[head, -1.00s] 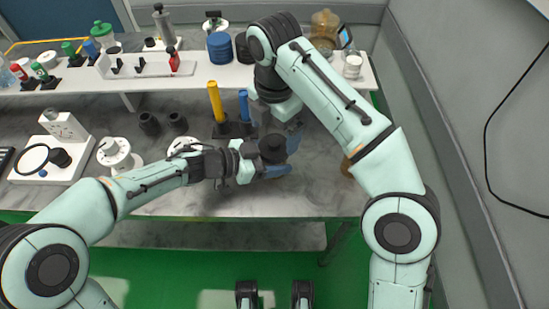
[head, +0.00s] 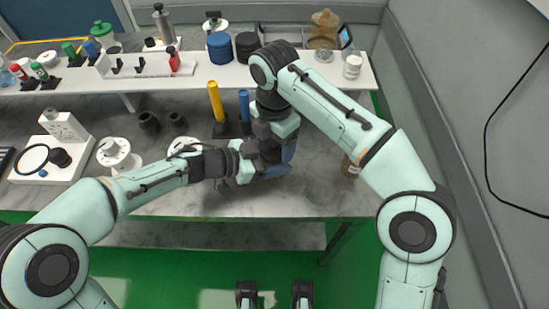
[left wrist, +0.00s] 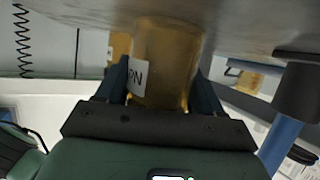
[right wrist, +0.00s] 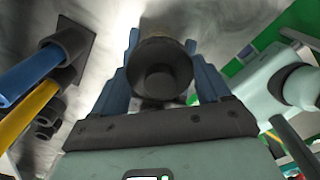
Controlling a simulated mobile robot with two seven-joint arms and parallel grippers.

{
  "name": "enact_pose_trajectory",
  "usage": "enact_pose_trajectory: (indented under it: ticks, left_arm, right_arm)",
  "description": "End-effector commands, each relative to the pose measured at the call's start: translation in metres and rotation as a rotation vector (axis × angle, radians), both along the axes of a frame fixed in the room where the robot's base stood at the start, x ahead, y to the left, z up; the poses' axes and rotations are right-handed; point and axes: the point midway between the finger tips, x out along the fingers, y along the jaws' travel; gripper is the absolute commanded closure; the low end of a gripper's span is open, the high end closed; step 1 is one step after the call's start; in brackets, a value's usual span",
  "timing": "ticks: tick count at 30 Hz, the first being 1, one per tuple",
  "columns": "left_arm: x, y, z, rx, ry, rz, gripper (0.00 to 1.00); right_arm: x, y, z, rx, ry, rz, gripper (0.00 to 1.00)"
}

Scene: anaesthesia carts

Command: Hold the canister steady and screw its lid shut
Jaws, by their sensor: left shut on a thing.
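The amber canister (left wrist: 165,60) with a white label is between the fingers of my left gripper (left wrist: 160,85) in the left wrist view. My left gripper is shut on it, just above the grey table. Its dark round lid (right wrist: 160,68) shows from above in the right wrist view. My right gripper (right wrist: 162,75) points down over the lid, its blue fingers open on either side of it; I cannot make out firm contact. In the head view my right gripper (head: 277,148) largely hides the canister and lid.
A yellow post (head: 216,100) and a blue post (head: 244,105) stand in dark bases just behind the grippers. Black cups (head: 149,122) and white round parts (head: 114,152) are to the left. A white shelf (head: 190,78) with bottles runs behind.

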Motion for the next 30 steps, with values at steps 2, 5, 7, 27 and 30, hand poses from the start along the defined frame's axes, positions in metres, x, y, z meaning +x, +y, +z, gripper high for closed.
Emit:
enact_pose_trajectory:
  ticks: [2,5,7,27,30]
  left_arm:
    - [0.0002,0.0001,0.0003,-0.001,0.0,0.0,1.0]
    - [0.0002,0.0,0.0004,-0.001,-0.001,0.001,1.0]
    - [0.0002,0.0001,0.0003,-0.001,-0.001,0.001,1.0]
    - [0.0004,0.0003,0.0004,-0.001,-0.001,0.001,1.0]
    - [0.0003,0.0002,0.0004,-0.001,-0.001,0.001,1.0]
  right_arm:
    - [-0.0003,0.0001,0.0003,0.0,0.0,-0.039,0.6]
    - [-0.0007,0.0006,0.0004,-0.001,-0.001,-0.179,0.61]
    - [-0.0006,0.0001,0.0003,-0.001,0.0,-0.303,0.61]
    - [-0.0004,0.0001,-0.0001,0.0,0.0,-0.566,0.0]
    - [-0.0004,0.0001,-0.0002,0.0,0.0,-0.566,0.0]
